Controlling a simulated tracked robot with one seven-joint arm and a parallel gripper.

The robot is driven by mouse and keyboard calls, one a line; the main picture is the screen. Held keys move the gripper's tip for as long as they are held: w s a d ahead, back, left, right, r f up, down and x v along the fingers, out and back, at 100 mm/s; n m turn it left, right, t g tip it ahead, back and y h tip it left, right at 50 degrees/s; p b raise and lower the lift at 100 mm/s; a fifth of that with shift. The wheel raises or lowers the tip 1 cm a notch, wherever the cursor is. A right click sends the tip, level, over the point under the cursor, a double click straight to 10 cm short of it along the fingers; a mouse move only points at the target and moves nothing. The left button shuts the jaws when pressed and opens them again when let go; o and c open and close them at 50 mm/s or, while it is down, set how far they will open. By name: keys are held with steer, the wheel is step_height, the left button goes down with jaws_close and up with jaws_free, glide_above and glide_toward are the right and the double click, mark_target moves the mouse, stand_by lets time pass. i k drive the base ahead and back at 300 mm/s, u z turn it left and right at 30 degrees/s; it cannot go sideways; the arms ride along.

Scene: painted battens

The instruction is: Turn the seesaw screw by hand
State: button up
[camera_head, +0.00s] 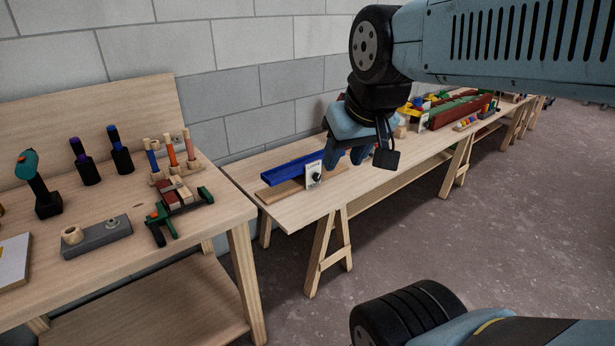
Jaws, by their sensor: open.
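A dark round knob (317,177) sits on a small pale upright plate (311,183) near the left end of the long trestle bench. It may be the seesaw screw, but it is too small to be sure. A blue batten (290,169) lies behind and to the left of the plate, above a bare wooden strip (280,190). My gripper (348,157) points down over the bench, to the right of the plate and higher in the picture. Its fingers are apart with nothing seen between them. It does not appear to touch the knob. My arm and gripper hide part of the bench behind.
The long bench (285,214) runs away to the right, with red and green battens (460,112) farther along. A nearer table (110,270) at left holds drivers, pegs and a grey block (97,235). A grey block wall (235,50) stands behind. The floor (480,230) at right is clear.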

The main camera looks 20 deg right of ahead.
mark_target(316, 177)
steer(key=u, duration=0.05)
steer(key=i, duration=0.95)
steer(key=z, duration=0.1)
